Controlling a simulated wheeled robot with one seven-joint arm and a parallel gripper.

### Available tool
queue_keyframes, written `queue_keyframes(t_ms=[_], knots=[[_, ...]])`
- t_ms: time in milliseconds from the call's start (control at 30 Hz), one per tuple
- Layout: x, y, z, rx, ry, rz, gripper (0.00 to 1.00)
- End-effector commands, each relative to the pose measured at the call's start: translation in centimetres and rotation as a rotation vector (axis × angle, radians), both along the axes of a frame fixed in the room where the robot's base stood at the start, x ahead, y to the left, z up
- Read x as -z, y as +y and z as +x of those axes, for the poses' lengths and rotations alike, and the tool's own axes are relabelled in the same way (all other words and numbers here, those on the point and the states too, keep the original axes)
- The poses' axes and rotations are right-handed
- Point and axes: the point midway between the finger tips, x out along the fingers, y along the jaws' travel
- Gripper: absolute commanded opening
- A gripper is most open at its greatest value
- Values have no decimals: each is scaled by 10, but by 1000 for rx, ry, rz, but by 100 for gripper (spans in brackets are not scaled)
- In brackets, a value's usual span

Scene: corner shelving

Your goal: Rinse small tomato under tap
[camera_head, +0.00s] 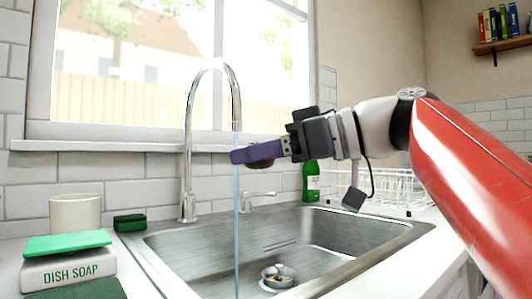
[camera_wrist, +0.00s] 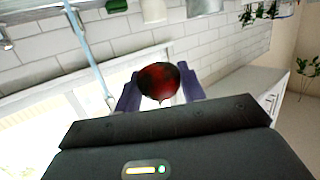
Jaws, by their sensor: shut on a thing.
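My gripper (camera_head: 245,155) is above the sink with its purple fingers shut on a small dark red tomato (camera_head: 262,164). The tomato also shows in the wrist view (camera_wrist: 159,82), between the two fingertips. The chrome tap (camera_head: 189,140) stands at the sink's back left and curves over it. A thin blue water stream (camera_head: 237,220) falls from the tap into the sink (camera_head: 330,232). In the head view the stream passes at the fingertips. In the wrist view the stream (camera_wrist: 88,50) runs left of the tomato, apart from it in the picture.
A green bottle (camera_head: 311,181) and a white dish rack (camera_head: 385,187) are behind and right. A cup (camera_head: 75,214), a sponge (camera_head: 130,222) and a dish soap box (camera_head: 68,268) are at left. The window (camera_head: 130,70) is behind.

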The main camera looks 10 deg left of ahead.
Motion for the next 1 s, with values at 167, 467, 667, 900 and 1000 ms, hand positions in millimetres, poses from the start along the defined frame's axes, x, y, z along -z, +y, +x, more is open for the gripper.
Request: queue_keyframes(t_ms=[167,467,667,900,1000], knots=[[1,6,14,0,2,-1,18],[7,19,41,1,4,-1,18],[11,28,59,1,3,-1,18],[15,38,81,2,3,0,18],[18,42,89,2,4,-1,18]])
